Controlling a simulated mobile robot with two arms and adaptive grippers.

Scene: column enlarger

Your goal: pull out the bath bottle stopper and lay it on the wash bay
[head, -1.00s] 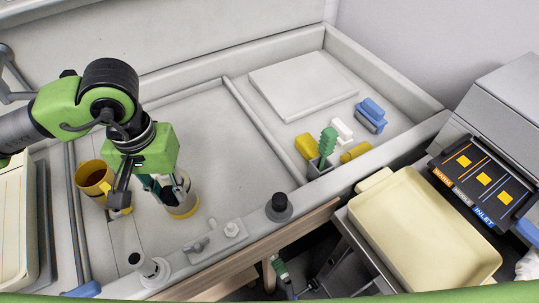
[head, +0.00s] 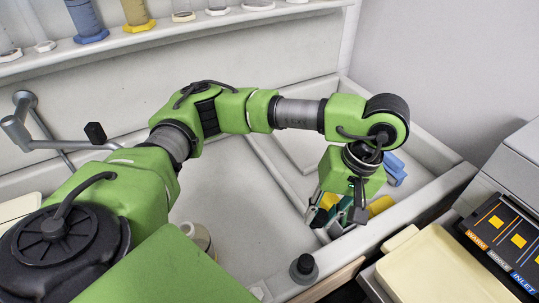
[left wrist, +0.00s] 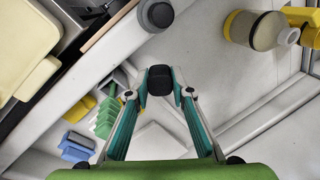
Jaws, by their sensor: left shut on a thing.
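My left gripper (head: 336,212) is shut on a black stopper (left wrist: 160,80), which shows between its fingertips in the left wrist view. In the head view the fingers hide the stopper. The gripper is above the right side of the sink, near the tool holder. The bottle (head: 198,236) stands in the left sink compartment (head: 250,215), well away from the gripper and mostly hidden behind my left arm. It also shows with its yellow base in the left wrist view (left wrist: 258,30). I cannot tell which compartment is the wash bay. My right gripper is out of view.
A dark knob (head: 303,268) stands on the sink's front ledge. Green, yellow and blue tools, including a blue brush (head: 394,168), sit in the right compartment. A cream tray (head: 435,268) and a control panel (head: 505,235) lie to the right. The left compartment floor has free room.

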